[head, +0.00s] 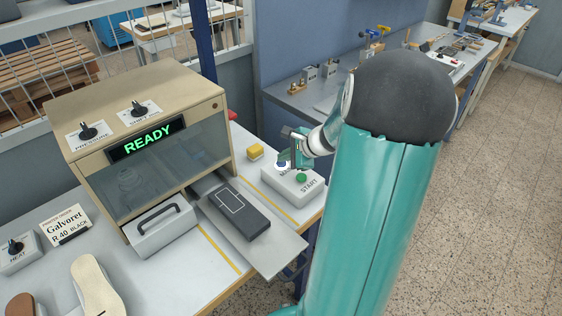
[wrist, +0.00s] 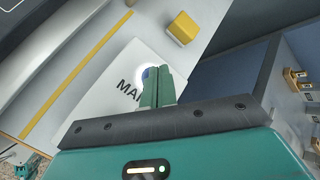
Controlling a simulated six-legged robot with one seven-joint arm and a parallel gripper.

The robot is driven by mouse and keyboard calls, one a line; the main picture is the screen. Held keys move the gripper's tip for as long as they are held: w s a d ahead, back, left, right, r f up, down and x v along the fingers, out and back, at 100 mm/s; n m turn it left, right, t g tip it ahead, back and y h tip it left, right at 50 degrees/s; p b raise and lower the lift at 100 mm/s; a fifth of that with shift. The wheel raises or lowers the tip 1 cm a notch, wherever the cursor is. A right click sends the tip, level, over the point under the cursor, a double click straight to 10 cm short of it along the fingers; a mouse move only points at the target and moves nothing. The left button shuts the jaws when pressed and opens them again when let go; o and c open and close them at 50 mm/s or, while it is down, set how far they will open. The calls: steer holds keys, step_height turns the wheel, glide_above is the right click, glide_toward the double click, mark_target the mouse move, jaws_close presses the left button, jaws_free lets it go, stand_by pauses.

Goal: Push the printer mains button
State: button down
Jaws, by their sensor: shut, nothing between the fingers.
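A pale control box (head: 292,186) stands on the bench at the right of the beige printer (head: 150,120). It bears a green START button (head: 301,178) and a label starting "MA", partly hidden. A blue button in a pale ring (wrist: 147,72) shows by that label in the wrist view. My gripper (head: 284,161) is shut and empty over the box, with its fingertips at the blue button. The fingers (wrist: 156,80) cover part of the button, so I cannot tell whether they touch it. The printer's display (head: 147,139) reads READY.
A yellow block (head: 255,151) lies behind the box; it also shows in the wrist view (wrist: 183,28). A dark plate (head: 234,211) on a grey slide sits left of the box. A HEAT knob box (head: 18,254) is far left.

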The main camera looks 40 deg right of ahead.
mark_target(285, 164)
steer(key=shift+r, duration=0.65)
steer(key=shift+r, duration=0.1)
steer(key=shift+r, duration=2.9)
